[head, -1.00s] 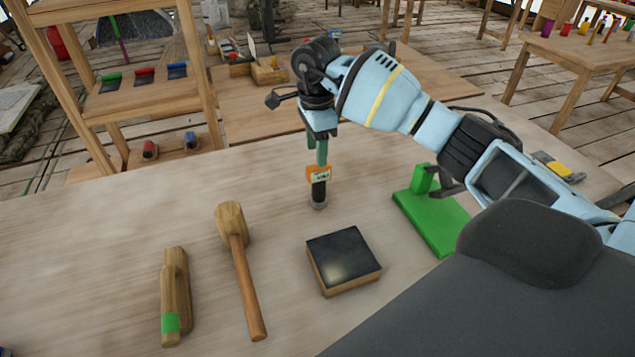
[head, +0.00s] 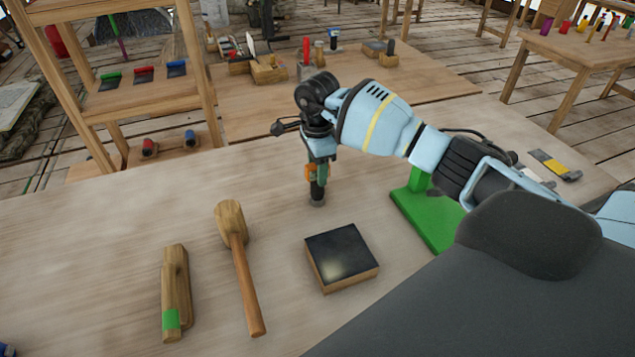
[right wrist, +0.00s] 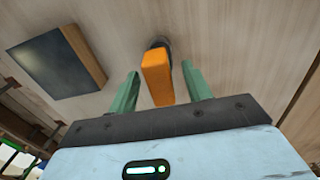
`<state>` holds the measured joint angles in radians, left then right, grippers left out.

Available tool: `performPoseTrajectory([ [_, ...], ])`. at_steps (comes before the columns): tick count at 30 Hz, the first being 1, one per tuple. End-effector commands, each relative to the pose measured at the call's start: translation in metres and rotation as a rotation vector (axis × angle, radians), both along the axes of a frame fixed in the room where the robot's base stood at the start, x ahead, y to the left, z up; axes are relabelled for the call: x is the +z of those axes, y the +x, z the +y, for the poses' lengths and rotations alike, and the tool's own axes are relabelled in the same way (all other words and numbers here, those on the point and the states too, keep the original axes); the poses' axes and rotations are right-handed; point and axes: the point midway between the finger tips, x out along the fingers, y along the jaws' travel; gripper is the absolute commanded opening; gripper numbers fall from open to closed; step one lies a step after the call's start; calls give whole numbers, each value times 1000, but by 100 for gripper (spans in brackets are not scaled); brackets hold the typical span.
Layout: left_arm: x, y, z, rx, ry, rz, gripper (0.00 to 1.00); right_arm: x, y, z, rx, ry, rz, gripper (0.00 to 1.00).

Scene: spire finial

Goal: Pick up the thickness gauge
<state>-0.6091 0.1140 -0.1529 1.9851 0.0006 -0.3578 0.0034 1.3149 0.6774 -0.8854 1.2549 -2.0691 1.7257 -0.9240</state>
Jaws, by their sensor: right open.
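The thickness gauge (head: 310,173) stands upright on the workbench, with an orange body and a dark lower stem on a small round foot. In the right wrist view the orange gauge (right wrist: 157,78) lies between the two green fingers. My right gripper (head: 319,172) points down over it, and it also shows in the right wrist view (right wrist: 160,74). The fingers are open, with a visible gap on each side of the gauge. Part of the gauge is hidden behind a finger in the head view. My left gripper is not in view.
A black-topped block (head: 341,256) lies in front of the gauge. A wooden mallet (head: 240,260) and a wooden tool with a green band (head: 175,290) lie to the left. A green stand (head: 425,220) is at the right, partly behind my arm.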

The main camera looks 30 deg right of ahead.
Motion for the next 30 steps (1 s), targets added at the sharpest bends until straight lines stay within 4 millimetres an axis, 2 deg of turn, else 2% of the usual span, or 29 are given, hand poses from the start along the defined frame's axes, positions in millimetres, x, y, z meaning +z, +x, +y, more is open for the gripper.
performPoseTrajectory([
  [1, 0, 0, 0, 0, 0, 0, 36, 0, 0, 0, 0, 0, 0, 45],
  [9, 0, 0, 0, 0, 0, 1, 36, 0, 0, 0, 0, 0, 0, 10],
  [12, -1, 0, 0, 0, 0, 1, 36, 0, 0, 0, 0, 0, 0, 0],
  [22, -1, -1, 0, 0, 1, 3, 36, 8, 1, 0, -1, 0, -2, 0],
  [30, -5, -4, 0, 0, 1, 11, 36, 54, 1, 0, 0, -1, -4, 0],
])
